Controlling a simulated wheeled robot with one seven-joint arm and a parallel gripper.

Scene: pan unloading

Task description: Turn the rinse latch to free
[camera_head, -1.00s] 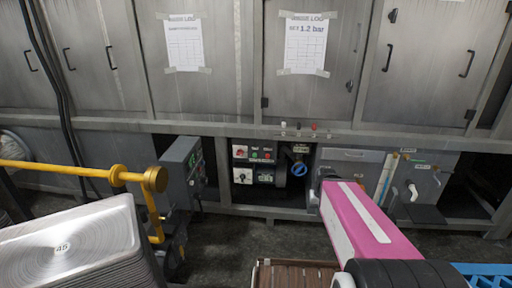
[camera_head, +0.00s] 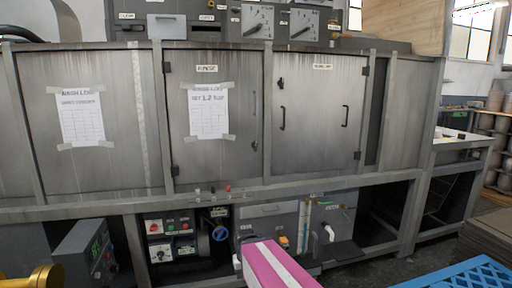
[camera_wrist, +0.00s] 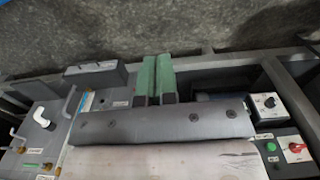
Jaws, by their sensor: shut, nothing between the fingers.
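The rinse door (camera_head: 222,130) is a grey metal door under a RINSE label in the head view, with a taped paper log on it. A small dark fitting (camera_head: 254,145) at the door's right edge looks like its latch; its setting is too small to read. My gripper (camera_wrist: 155,75) shows in the wrist view as two green fingers side by side, shut and empty. It is apart from the latch, which is not visible in the wrist view. The head view shows my pink arm link low in front of the machine, but not the fingers.
A neighbouring door (camera_head: 320,110) has its own dark latch (camera_head: 281,83) and handle. Below are a switch panel (camera_head: 170,238), a blue valve wheel (camera_head: 220,233) and a white pipe (camera_head: 328,232). A blue crate (camera_head: 470,275) stands at lower right. A frame rail crosses below the doors.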

